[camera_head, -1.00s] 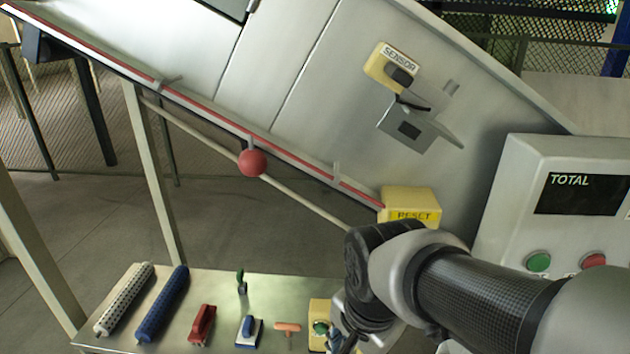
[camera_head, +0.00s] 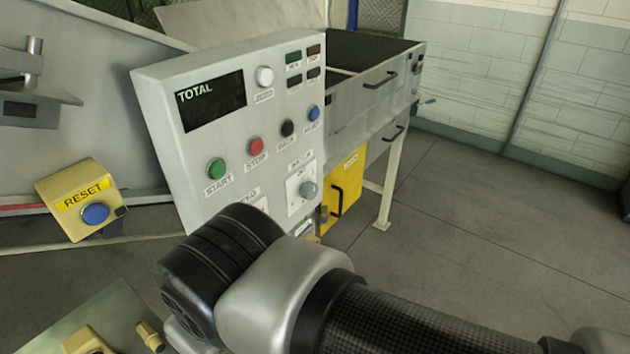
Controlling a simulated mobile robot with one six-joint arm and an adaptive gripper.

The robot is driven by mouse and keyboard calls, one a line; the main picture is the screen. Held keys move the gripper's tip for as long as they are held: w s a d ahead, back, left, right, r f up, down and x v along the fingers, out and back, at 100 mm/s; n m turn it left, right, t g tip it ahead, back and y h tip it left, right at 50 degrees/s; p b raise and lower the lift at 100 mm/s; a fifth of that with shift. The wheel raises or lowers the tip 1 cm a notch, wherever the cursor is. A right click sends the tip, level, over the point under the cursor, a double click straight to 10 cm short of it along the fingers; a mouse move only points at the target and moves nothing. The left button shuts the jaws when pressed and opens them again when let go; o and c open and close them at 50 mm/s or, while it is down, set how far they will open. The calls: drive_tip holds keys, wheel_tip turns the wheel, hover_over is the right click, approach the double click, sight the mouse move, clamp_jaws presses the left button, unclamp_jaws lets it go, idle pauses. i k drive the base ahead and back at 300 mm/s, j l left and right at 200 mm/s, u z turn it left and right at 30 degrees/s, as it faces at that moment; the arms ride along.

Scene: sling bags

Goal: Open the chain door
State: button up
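A yellow door or panel (camera_head: 349,186) with a black handle (camera_head: 335,203) shows behind the right side of the control box, low under the grey machine. It looks shut. It carries a small label that I cannot read, so I cannot tell if it is the chain door. My arm crosses the bottom of the view, in front of the control box. My gripper is out of view, below or behind the arm's wrist.
The control box (camera_head: 155,120) has a TOTAL display and several buttons. A yellow RESET box (camera_head: 60,215) is at the left. Grey drawers with black handles (camera_head: 380,80) are behind the control box. Open floor (camera_head: 450,240) lies to the right.

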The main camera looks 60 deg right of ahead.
sight(346, 192)
drive_tip(key=z, duration=2.05)
drive_tip(key=i+z, duration=0.4)
